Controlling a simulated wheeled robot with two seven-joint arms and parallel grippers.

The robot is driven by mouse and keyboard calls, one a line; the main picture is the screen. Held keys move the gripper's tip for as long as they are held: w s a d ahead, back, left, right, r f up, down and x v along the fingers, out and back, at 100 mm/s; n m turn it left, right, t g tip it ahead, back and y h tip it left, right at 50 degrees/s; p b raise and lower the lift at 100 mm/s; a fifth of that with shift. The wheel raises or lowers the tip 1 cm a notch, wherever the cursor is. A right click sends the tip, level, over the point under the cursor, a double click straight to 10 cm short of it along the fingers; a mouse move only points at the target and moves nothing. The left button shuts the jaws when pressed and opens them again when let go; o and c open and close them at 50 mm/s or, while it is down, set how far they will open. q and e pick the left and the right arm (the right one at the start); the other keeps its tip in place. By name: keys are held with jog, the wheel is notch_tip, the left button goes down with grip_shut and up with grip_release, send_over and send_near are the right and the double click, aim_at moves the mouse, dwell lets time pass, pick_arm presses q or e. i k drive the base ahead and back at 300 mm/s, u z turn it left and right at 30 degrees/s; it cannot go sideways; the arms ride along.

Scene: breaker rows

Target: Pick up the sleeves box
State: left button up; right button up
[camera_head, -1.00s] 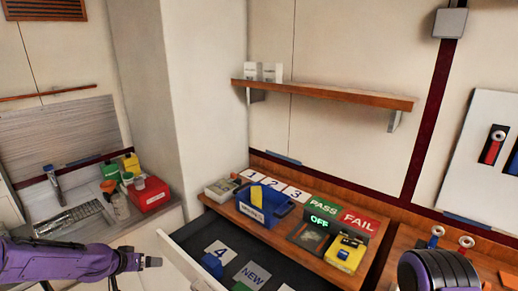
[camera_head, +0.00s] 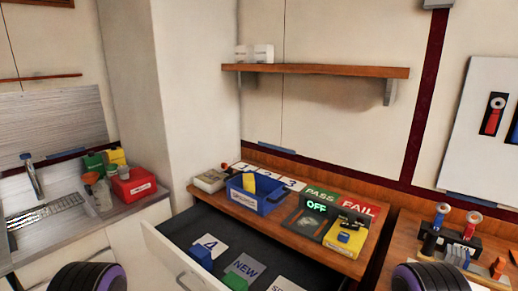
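No label that I can read says sleeves, so I cannot tell which box is meant. Two small white boxes, a left one (camera_head: 241,54) and a right one (camera_head: 263,53), stand side by side on the wooden wall shelf (camera_head: 320,70). A blue open bin (camera_head: 270,207) with a white label and a yellow item inside sits on the counter. A red box (camera_head: 122,190) with a white label stands by the sink at left. Only dark rounded parts of my arms show at the bottom edge. Neither gripper is in view.
An open dark drawer (camera_head: 185,225) juts out below the counter, holding a blue block (camera_head: 201,255), a green block (camera_head: 235,281) and label cards. PASS and FAIL signs, an OFF display (camera_head: 316,208) and a yellow device (camera_head: 343,240) crowd the counter. A tool rack (camera_head: 452,244) stands at right.

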aim_at(199, 254)
jog(key=u, duration=1.95)
jog(key=i, duration=1.75)
jog(key=z, duration=1.3)
